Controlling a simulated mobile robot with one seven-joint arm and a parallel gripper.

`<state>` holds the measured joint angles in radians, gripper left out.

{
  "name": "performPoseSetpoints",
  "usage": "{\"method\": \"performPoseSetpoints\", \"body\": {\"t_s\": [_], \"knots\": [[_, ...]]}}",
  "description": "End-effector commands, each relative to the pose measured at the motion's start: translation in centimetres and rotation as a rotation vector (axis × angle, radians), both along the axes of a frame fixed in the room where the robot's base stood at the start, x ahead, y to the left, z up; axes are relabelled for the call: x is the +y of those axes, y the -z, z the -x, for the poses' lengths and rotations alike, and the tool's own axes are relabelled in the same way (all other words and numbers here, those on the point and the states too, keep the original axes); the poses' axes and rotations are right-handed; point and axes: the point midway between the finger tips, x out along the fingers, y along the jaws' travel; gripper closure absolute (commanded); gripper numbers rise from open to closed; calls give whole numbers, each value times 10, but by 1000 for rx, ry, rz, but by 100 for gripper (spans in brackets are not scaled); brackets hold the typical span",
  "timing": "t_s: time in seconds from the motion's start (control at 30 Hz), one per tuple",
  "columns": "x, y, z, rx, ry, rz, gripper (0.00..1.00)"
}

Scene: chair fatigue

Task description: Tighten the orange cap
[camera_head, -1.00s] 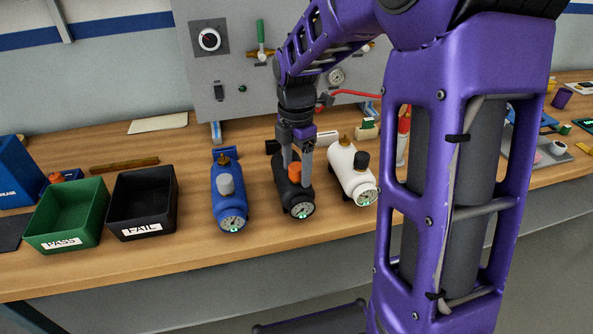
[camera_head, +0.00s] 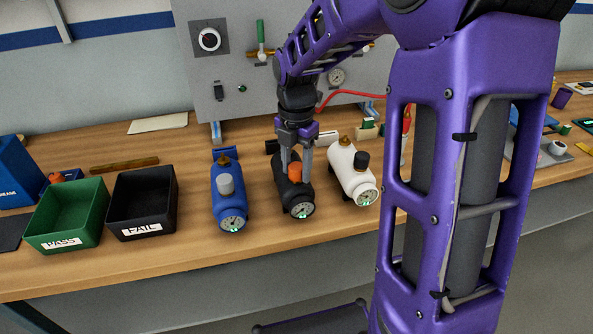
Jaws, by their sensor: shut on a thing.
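The orange cap (camera_head: 295,172) sits on top of a black cylinder (camera_head: 294,198) with a gauge at its front end. My gripper (camera_head: 296,170) points down from above, with one finger on each side of the cap, shut on it. The cap's sides are partly hidden by the fingers. The black cylinder stands on the wooden bench between a blue cylinder (camera_head: 228,197) with a grey cap and a white cylinder (camera_head: 351,172) with a black cap.
A green PASS bin (camera_head: 68,243) and a black FAIL bin (camera_head: 143,228) stand empty at the left. A grey panel (camera_head: 230,102) with a dial and valves rises behind. The bench front between bins and cylinders is clear.

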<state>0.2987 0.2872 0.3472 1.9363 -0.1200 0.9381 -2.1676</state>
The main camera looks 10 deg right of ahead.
Motion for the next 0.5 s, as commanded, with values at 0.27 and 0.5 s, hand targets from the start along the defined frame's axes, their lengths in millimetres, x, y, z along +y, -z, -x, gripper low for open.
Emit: {"method": "performPoseSetpoints", "body": {"t_s": [0.27, 0.5], "knots": [[0, 0, 0, 0, 16, 0, 100], [1, 0, 0, -1, 265, -1, 100]]}}
